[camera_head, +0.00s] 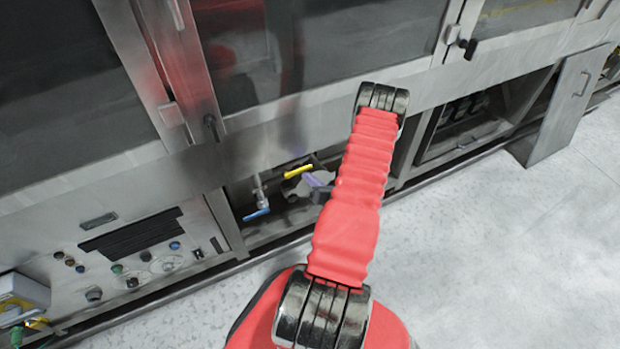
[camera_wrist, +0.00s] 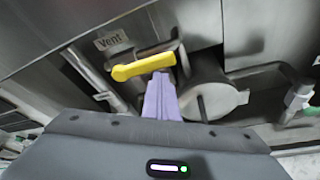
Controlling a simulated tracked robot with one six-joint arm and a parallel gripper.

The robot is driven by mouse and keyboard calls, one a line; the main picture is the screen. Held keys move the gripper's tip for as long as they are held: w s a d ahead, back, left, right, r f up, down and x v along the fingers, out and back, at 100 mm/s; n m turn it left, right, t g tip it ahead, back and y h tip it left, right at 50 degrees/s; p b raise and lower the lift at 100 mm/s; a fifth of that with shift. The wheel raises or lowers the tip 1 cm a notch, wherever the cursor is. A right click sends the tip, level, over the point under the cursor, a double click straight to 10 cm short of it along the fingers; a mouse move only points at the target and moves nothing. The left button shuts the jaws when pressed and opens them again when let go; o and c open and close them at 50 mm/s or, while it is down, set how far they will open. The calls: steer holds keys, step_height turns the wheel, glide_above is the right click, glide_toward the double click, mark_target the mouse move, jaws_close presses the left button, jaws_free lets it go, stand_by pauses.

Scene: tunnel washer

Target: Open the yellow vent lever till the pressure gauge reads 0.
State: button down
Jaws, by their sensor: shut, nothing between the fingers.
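The yellow vent lever (camera_wrist: 143,67) lies nearly level in the wrist view, below a plate marked "Vent" (camera_wrist: 111,40). It also shows in the head view (camera_head: 298,171), in the open bay under the machine. My gripper (camera_wrist: 162,98) has purple fingers, shut and empty. Their tips are just below the lever's right part; I cannot tell if they touch it. In the head view my gripper (camera_head: 316,181) is partly hidden by my arm. I cannot make out a pressure gauge or its reading in either view.
A blue-handled valve (camera_head: 257,214) sits left of and below the yellow lever. A round metal cylinder (camera_wrist: 215,98) is close right of my fingers. A control panel (camera_head: 135,250) is at lower left. An open metal door (camera_head: 562,105) stands at right. The pale floor at right is clear.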

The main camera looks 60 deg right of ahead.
steer(key=shift+f, duration=2.05)
steer(key=a+v, duration=0.1)
steer(key=v, duration=0.9)
steer(key=shift+w+a+r, duration=0.25)
steer(key=shift+w, duration=0.15)
